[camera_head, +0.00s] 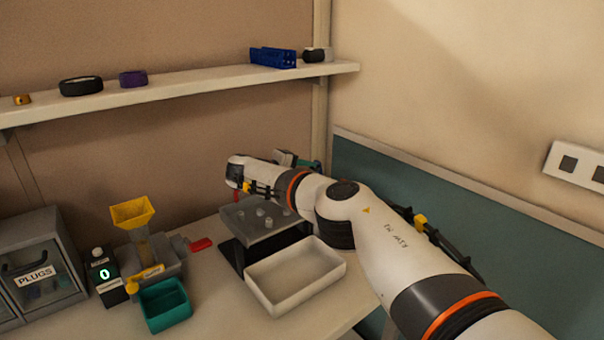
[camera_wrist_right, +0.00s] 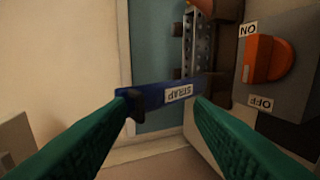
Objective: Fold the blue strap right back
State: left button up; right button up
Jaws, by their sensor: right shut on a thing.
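The blue strap (camera_wrist_right: 155,97), with a white label reading STRAP, lies across the space between the green fingertips of my right gripper (camera_wrist_right: 168,102) in the right wrist view. A perforated metal rail (camera_wrist_right: 196,45) runs away just beyond the strap. In the head view my right arm reaches to the back of the bench; its wrist hides most of the gripper, and I cannot make out the strap there. My left gripper is not in view.
In the wrist view, a grey box with an orange ON/OFF knob (camera_wrist_right: 267,60) stands close at the right. In the head view, a white tray (camera_head: 330,277), a teal bin (camera_head: 165,304) and a yellow hopper (camera_head: 132,212) stand on the bench. A shelf (camera_head: 190,82) crosses above.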

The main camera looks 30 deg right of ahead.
jog(key=shift+s+d+f, duration=0.1)
jog(key=shift+s+f, duration=0.1)
jog(key=shift+f, duration=0.3)
jog(key=w+b+v, duration=0.1)
jog(key=b+v, duration=0.1)
jog(key=v, duration=1)
jog(key=shift+s+r, duration=0.25)
jog(key=shift+r, duration=0.2)
